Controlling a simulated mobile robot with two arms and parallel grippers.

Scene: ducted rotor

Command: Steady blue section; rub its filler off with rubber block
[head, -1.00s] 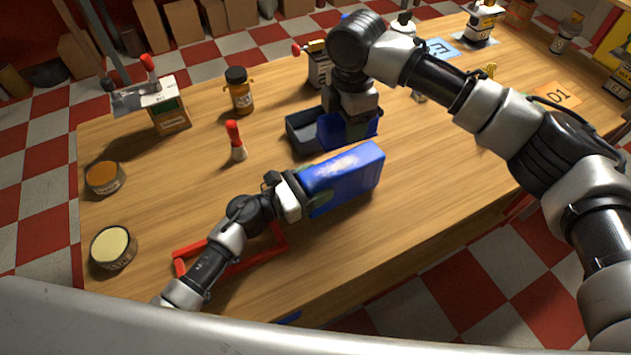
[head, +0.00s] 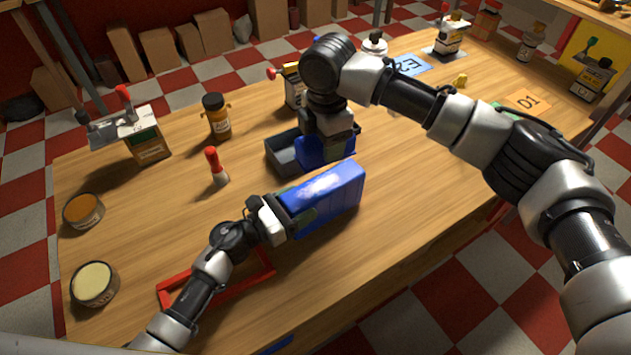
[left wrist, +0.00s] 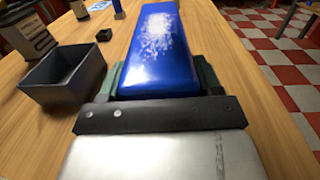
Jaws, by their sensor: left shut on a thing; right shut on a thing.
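The blue section (head: 335,203) lies on the wooden table as a long box. A whitish, patchy smear of filler (left wrist: 158,33) shows on its top face in the left wrist view. My left gripper (head: 286,216) is shut on the section's near-left end, its green-lined fingers on either side. My right gripper (head: 333,148) hangs just behind the section, beside the grey tray. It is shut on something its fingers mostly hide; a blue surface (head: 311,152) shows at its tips. I cannot tell whether that is the rubber block.
The grey open tray (head: 284,155) stands behind the section and looks empty in the left wrist view. A red-topped marker (head: 216,168), a brown bottle (head: 216,117) and two round tins (head: 94,284) stand to the left. A red frame (head: 215,291) lies under my left arm.

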